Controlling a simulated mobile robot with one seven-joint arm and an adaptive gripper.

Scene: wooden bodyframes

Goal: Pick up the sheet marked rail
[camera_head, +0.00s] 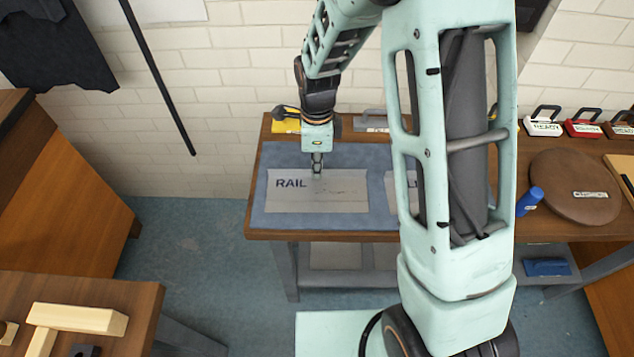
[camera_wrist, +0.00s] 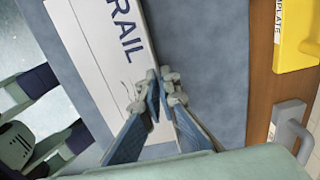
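The pale grey sheet marked RAIL (camera_head: 318,197) lies flat on the blue mat (camera_head: 340,152) on the wooden bench. In the wrist view the sheet (camera_wrist: 100,62) runs diagonally, its lettering near the top. My gripper (camera_head: 317,168) points down at the sheet's far edge, near the middle. In the wrist view my gripper (camera_wrist: 166,88) has its two fingertips very close together at that edge. I cannot tell whether they are closed or pinch the sheet. The sheet shows no visible lift.
A second marked sheet (camera_head: 391,190) lies right of it, mostly hidden behind my arm. A yellow block (camera_wrist: 293,38) with a handle and a grey handled block (camera_wrist: 289,130) stand at the bench's back edge. A round brown disc (camera_head: 572,187) and a blue cylinder (camera_head: 529,201) lie to the right.

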